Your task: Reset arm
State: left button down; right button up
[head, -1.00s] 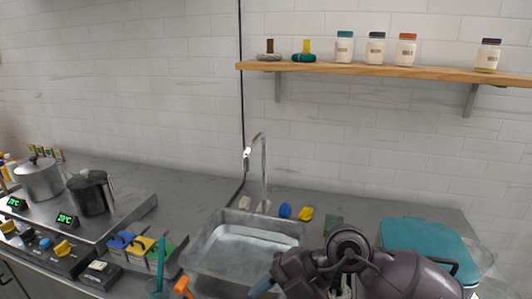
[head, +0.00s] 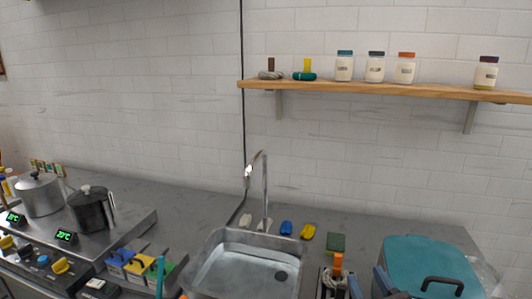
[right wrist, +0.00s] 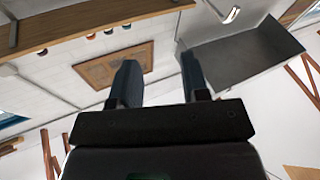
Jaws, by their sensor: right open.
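My right gripper (head: 369,285) shows at the bottom edge of the head view, just left of the teal lidded box. Only its blue-grey fingertips are in frame. In the right wrist view the two fingers of the right gripper (right wrist: 158,82) stand wide apart with nothing between them. My left gripper is not in the head view. A grey wool skein (head: 270,75) and a teal one (head: 304,76) sit on the wooden shelf (head: 400,89), far from the gripper.
The metal sink (head: 215,268) with its tap (head: 265,190) is at centre. The teal box (head: 425,265) stands at right. A holder with an orange-topped tool (head: 338,264) is beside the gripper. Pots (head: 40,195) stand on the hob at left. Several jars (head: 344,66) line the shelf.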

jog(key=s+d+f+m+g+h, duration=0.2)
jog(key=s+d+f+g+h, duration=0.15)
jog(key=f, duration=0.25)
jog(key=s+d+f+m+g+h, duration=0.2)
jog(key=s+d+f+m+g, duration=0.15)
jog(key=d+f, duration=0.2)
jog(key=s+f+n+g+y, duration=0.1)
jog(key=s+f+g, duration=0.4)
jog(key=s, duration=0.4)
jog(key=s+f+g+y, duration=0.1)
jog(key=s+f+g, duration=0.4)
jog(key=s, duration=0.3)
jog(key=w+f+t, duration=0.6)
jog(key=f+t, duration=0.1)
jog(key=f, duration=0.3)
jog(key=shift+w+d+n+t, duration=0.3)
jog(key=shift+w+n, duration=0.1)
jog(key=shift+n, duration=0.05)
